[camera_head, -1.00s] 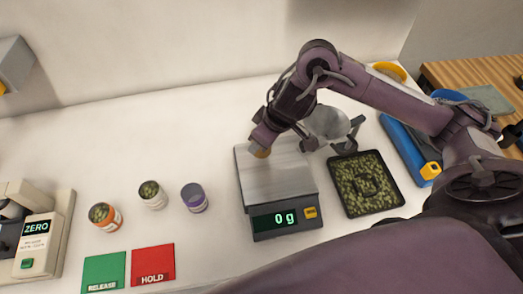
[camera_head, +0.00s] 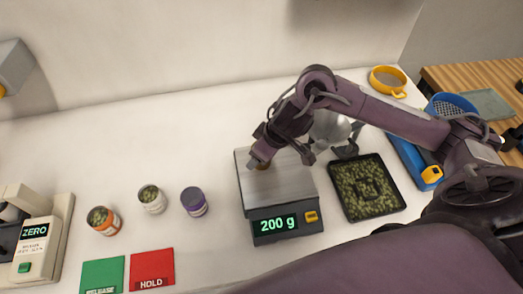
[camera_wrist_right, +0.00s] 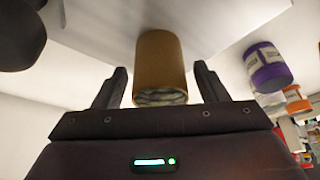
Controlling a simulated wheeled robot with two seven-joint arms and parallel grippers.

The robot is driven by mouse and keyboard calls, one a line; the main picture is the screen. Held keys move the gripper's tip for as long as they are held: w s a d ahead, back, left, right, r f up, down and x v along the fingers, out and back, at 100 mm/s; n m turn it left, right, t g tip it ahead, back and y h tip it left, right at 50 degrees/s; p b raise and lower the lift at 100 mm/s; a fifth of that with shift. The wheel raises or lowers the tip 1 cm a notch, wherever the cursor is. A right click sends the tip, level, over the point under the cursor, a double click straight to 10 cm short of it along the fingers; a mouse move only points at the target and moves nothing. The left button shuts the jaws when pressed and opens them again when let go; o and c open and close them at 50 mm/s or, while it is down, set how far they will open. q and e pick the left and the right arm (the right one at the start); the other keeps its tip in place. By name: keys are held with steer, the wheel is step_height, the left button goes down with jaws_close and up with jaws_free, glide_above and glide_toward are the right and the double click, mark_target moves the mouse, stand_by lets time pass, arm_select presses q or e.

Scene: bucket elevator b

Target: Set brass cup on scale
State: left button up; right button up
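The brass cup (camera_wrist_right: 160,62) stands between the spread fingers of my right gripper (camera_wrist_right: 159,68) in the right wrist view, with a gap on each side. In the head view only a small part of the cup (camera_head: 263,166) shows beneath my right gripper (camera_head: 274,156), at the scale's back left. The scale (camera_head: 280,188) has a silver plate, and its display reads 200 g. The cup appears to rest on the plate; its base is partly hidden in the head view. My left gripper is not in view.
Orange (camera_head: 103,220), white (camera_head: 152,198) and purple (camera_head: 194,201) jars stand left of the scale. A black tray of green buds (camera_head: 366,187) sits close to its right. Behind my right gripper is a silver bowl-like thing (camera_head: 331,128). Green (camera_head: 103,274) and red (camera_head: 152,269) pads lie in front.

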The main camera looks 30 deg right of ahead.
steer(key=p+v, duration=0.2)
steer(key=v, duration=1)
steer(key=shift+s, duration=0.1)
stand_by(0.4)
